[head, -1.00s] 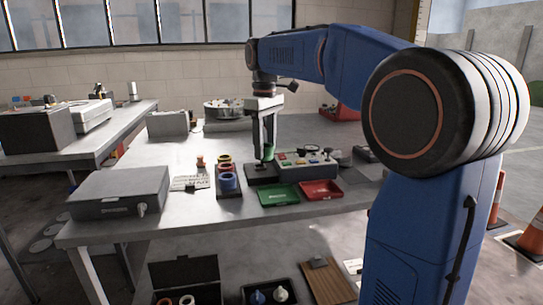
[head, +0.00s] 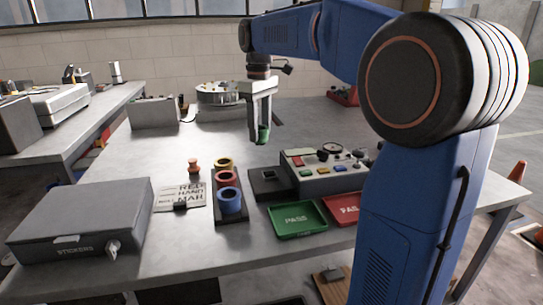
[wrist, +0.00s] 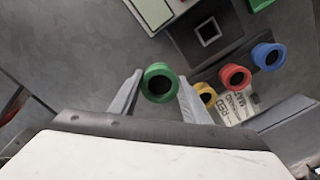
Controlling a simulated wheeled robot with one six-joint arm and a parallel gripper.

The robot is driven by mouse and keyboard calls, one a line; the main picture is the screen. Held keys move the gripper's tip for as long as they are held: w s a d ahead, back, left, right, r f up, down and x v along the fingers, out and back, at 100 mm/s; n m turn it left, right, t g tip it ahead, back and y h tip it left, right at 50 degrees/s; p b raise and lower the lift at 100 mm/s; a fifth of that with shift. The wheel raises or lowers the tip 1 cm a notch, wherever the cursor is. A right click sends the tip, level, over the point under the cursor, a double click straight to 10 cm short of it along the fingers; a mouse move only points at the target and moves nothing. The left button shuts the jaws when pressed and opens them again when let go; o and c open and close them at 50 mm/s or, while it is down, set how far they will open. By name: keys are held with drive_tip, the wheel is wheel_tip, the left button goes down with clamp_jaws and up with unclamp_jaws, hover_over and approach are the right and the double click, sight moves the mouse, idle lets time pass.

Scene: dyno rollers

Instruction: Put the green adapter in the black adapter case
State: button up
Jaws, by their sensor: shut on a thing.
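My gripper (head: 260,137) is shut on the green adapter (head: 264,134), a ring-shaped piece, and holds it in the air above the table. In the wrist view the green adapter (wrist: 159,83) sits between the two fingertips of my gripper (wrist: 160,88), its round opening facing the camera. A dark shape (head: 180,292) below the table's front edge is cut off by the picture; it looks like the lid of an open black case, but I cannot see inside it.
A black socket block (head: 270,184) adjoins the control box (head: 325,172). A dark rack (head: 231,217) holds yellow, red and blue adapters. A green PASS tray (head: 297,219), a red tray (head: 343,209), a sign (head: 180,197) and a grey STICKERS box (head: 80,218) lie on the table.

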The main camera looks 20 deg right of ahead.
drive_tip(key=shift+f, duration=3.95)
drive_tip(key=shift+f, duration=0.15)
drive_tip(key=o, duration=1.3)
